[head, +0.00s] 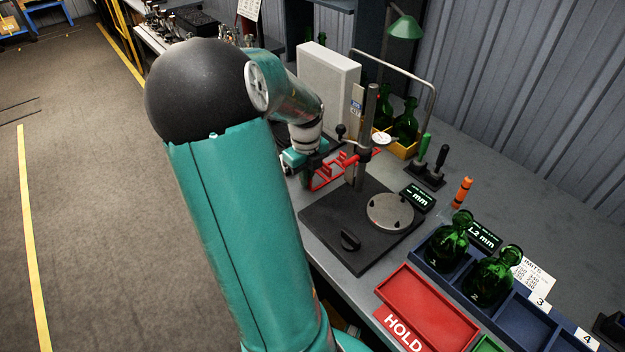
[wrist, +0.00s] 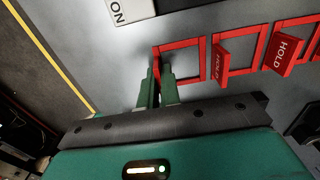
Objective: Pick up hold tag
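Red hold tags stand in a row of red frames on the grey bench. In the wrist view, one tag (wrist: 221,63) and another tag (wrist: 287,54) face me with HOLD lettering. My gripper (wrist: 157,82) is at the left end of the row, by the leftmost red frame (wrist: 190,79). Its two green fingers are close together with a thin red piece between them, seemingly a hold tag seen edge-on; its face is hidden. In the head view my gripper (head: 303,160) is beside the red rack (head: 325,178), partly hidden by my arm.
A gauge stand on a black base (head: 325,238) stands just right of the rack. A red HOLD tray (head: 430,308) and a blue bin row with green bottles (head: 490,275) lie nearer. A pale box (head: 328,75) stands behind.

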